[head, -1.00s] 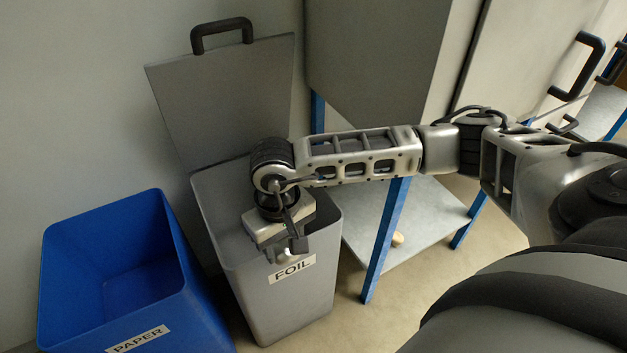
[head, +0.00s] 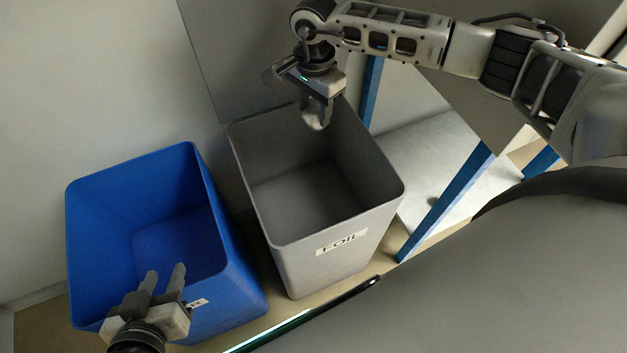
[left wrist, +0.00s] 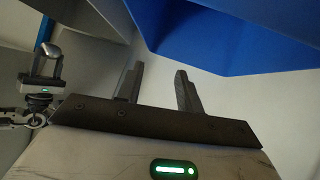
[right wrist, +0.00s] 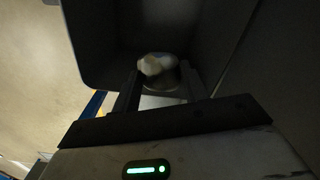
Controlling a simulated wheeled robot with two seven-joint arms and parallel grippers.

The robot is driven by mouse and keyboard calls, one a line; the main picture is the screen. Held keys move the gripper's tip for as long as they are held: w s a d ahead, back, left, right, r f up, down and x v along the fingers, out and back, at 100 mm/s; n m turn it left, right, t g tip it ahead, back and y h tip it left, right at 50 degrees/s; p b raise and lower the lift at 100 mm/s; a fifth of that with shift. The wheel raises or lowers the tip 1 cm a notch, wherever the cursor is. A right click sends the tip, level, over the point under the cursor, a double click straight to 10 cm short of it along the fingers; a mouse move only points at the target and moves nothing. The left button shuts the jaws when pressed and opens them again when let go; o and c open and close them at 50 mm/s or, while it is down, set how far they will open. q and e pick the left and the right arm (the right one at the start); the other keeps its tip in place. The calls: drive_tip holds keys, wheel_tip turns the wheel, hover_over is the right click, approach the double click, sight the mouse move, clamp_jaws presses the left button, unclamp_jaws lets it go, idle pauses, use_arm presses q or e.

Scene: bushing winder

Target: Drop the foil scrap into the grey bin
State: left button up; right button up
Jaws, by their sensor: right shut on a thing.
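The grey bin (head: 330,268), labelled FOIL, stands open in the middle of the head view. My right gripper (head: 318,108) is above the back part of its opening, pointing down. It is shut on the foil scrap (head: 314,122), a small crumpled silvery piece. In the right wrist view the scrap (right wrist: 157,68) sits between the fingertips, with the dark bin inside around it. My left gripper (head: 163,280) is open and empty in front of the blue bin; its parted fingers also show in the left wrist view (left wrist: 158,88).
The blue bin (head: 85,250), labelled PAPER, stands open to the left of the grey one. A grey lid panel (head: 225,50) is raised against the wall behind the grey bin. A blue-legged stand (head: 445,205) with a low shelf is close on the right.

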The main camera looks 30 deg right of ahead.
sight(315, 127)
drive_tip(key=shift+s+f+b, duration=0.1)
drive_tip(key=shift+f+b, duration=0.3)
drive_tip(key=shift+f, duration=0.2)
wheel_tip(315, 127, down, 4)
drive_tip(key=shift+b, duration=1.25)
drive_tip(key=shift+f, duration=0.35)
use_arm(q)
drive_tip(key=shift+d+f, duration=0.1)
drive_tip(key=shift+f, duration=0.6)
use_arm(e)
drive_tip(key=o, duration=1)
drive_tip(key=shift+o, duration=0.2)
